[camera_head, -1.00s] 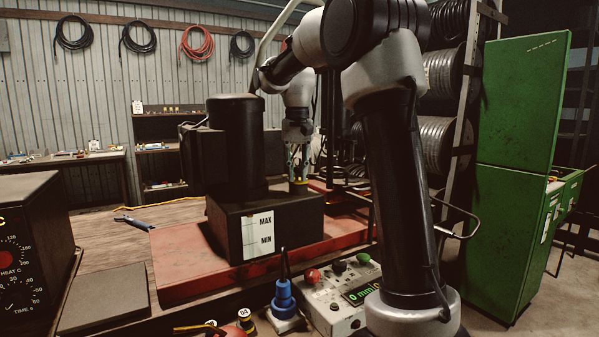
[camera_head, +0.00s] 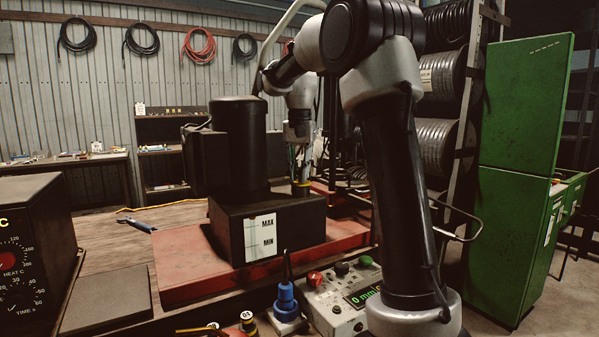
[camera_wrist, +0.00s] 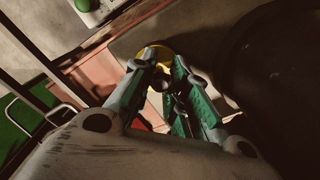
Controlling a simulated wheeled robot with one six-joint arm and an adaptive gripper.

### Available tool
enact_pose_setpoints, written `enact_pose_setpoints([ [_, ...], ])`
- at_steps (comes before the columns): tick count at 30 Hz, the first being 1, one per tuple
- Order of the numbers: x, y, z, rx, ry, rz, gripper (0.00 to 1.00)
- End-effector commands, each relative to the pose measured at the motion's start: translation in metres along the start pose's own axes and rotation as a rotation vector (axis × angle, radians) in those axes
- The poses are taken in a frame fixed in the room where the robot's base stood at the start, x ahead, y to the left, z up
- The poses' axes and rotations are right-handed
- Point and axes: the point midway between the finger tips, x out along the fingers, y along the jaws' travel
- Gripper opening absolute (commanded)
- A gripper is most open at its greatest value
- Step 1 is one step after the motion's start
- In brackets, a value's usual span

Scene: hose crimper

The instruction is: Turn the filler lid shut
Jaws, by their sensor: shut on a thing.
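The filler lid (camera_head: 301,188) is a small yellow-rimmed round cap on top of the black tank (camera_head: 311,217), near its back right corner. My gripper (camera_head: 300,176) points down at it from above, with its fingers around the cap. In the wrist view, the lid's yellow rim (camera_wrist: 160,50) shows between and beyond the fingertips of my gripper (camera_wrist: 162,72). The gripper is shut on the lid, whose middle is partly hidden by the fingers. How far round the lid is turned cannot be told.
A tall black motor cylinder (camera_head: 240,145) stands on the tank, left of the lid. The tank rests on a red base (camera_head: 190,270). A control box (camera_head: 340,305) with buttons and a blue tool (camera_head: 286,300) stand in front. A green cabinet (camera_head: 520,150) is at right.

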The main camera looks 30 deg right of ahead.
Motion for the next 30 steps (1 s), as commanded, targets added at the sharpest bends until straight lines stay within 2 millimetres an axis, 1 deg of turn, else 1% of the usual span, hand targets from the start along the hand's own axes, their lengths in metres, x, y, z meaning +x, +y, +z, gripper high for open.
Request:
enact_pose_setpoints([
  [3, 0.001, -0.001, -0.001, -0.001, 0.001, -0.003, 0.00],
  [4, 0.001, -0.001, -0.001, -0.001, 0.001, -0.002, 0.22],
  [7, 0.001, -0.001, 0.000, -0.001, 0.000, -0.001, 0.40],
  [16, 0.000, 0.000, 0.000, -0.001, 0.000, 0.000, 0.40],
  [19, -0.006, 0.000, -0.001, -0.001, 0.001, -0.001, 0.40],
  [23, -0.028, -0.001, -0.001, -0.001, 0.002, -0.002, 0.40],
  [30, -0.082, -0.001, -0.001, -0.001, 0.002, -0.002, 0.40],
])
